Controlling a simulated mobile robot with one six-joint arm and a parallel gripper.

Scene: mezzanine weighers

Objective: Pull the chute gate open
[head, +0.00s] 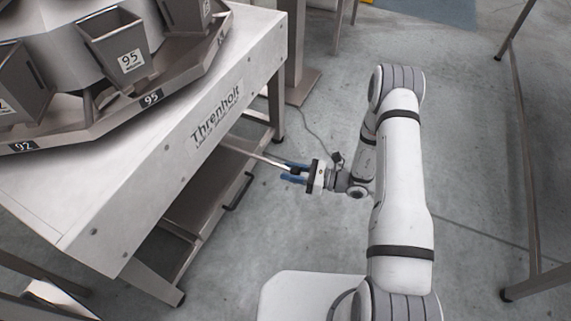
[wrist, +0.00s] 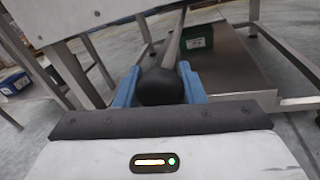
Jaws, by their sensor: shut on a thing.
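My gripper (head: 294,175) is beside the white weigher frame marked "Threnholt" (head: 215,118). Its blue fingers are shut on the dark end knob (wrist: 160,87) of a thin metal rod. The rod (head: 252,154) runs from my gripper leftward under the frame's lower edge in the head view. In the wrist view the rod (wrist: 175,42) stretches straight away from between the fingers. The gate that the rod may lead to is hidden beneath the machine.
A metal shelf (head: 205,185) with a dark handle (head: 238,192) lies below the frame. Frame legs (head: 277,110) stand nearby. A metal stand (head: 522,150) is at the right. Grey floor (head: 480,190) is open between.

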